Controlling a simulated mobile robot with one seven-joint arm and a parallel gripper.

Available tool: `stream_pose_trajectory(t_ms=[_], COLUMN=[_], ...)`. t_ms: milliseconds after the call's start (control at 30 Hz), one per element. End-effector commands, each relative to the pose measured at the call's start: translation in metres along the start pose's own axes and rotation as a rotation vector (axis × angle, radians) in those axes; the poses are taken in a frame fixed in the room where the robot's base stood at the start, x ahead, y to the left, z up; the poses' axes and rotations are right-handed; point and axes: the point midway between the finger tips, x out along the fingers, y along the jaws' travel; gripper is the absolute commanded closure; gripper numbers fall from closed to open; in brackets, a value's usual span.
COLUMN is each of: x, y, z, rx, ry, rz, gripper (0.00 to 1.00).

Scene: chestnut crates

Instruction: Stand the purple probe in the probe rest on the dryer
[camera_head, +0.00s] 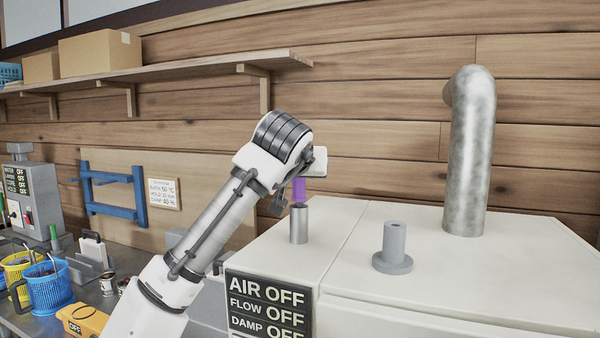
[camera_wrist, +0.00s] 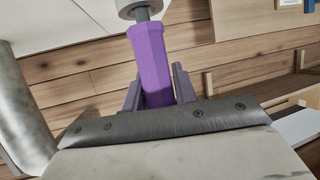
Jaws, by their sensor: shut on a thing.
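The purple probe (camera_head: 299,188) is held upright in my gripper, handle uppermost; its purple handle (camera_wrist: 152,62) fills the middle of the wrist view. My gripper (camera_wrist: 158,92) is shut on this handle. A thin grey neck runs from the handle to a grey metal cylinder (camera_head: 299,225) below. I cannot tell whether the cylinder touches the dryer top. The dryer (camera_head: 275,252) is a large white cabinet. A grey flanged post with a hole in its top, apparently the probe rest (camera_head: 393,250), stands on it, right of the probe and apart from it.
A thick metal duct (camera_head: 470,150) rises from the dryer behind and right of the post. A dark sign (camera_head: 268,305) on the dryer front reads AIR OFF, FLOW OFF. Blue and yellow baskets (camera_head: 48,286) stand at the left. The dryer top around the post is clear.

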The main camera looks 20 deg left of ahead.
Motion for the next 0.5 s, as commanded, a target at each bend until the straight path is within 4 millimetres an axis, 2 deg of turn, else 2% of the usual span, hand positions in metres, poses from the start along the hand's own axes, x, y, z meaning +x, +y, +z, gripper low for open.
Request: stream_pose_trajectory(t_ms=[267, 500], x=[-0.002, -0.008], y=[0.0, 0.0], z=[-0.003, -0.021], rx=[0.0, -0.001], ry=[0.001, 0.0], rz=[0.001, 0.001], gripper=[1.0, 1.0])
